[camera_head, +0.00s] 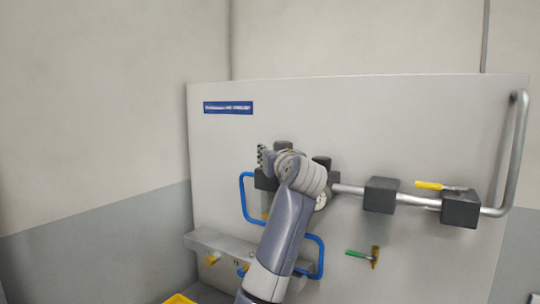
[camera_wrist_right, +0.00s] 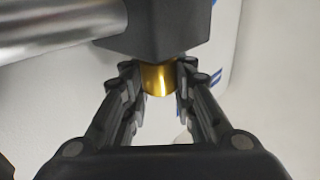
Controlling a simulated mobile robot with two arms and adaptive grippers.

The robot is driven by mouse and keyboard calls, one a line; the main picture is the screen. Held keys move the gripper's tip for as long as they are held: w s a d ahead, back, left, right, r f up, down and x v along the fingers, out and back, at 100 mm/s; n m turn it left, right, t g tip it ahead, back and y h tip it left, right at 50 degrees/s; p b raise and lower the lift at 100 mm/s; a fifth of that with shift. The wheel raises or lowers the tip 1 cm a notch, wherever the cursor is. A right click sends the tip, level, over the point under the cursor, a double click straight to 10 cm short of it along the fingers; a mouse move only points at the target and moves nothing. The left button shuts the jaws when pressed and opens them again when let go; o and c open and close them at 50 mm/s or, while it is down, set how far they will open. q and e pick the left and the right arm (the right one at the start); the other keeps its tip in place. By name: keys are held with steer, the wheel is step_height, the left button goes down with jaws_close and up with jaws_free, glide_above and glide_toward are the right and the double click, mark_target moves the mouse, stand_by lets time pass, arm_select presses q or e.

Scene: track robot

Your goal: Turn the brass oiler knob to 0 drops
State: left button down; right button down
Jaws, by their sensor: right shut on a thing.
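The brass oiler knob (camera_wrist_right: 158,80) shows in the right wrist view as a short gold cylinder under a dark block (camera_wrist_right: 165,25). My right gripper (camera_wrist_right: 158,84) has its two fingers closed on the knob's left and right sides. Any drop scale or mark on the knob cannot be made out. In the head view my right arm (camera_head: 290,215) reaches up to the panel and hides the knob. My left gripper is not in view.
The grey panel (camera_head: 350,120) carries a silver pipe (camera_head: 348,189) with dark blocks (camera_head: 381,195), a yellow-handled valve (camera_head: 428,185), a green-handled valve (camera_head: 357,254) and blue tubing (camera_head: 243,195). A grey ledge (camera_head: 215,240) with yellow taps stands out at lower left. A yellow bin (camera_head: 180,299) shows at the bottom.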

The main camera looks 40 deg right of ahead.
steer(key=shift+f, duration=0.15)
steer(key=c, duration=1.3)
jaws_free()
steer(key=v, duration=1.2)
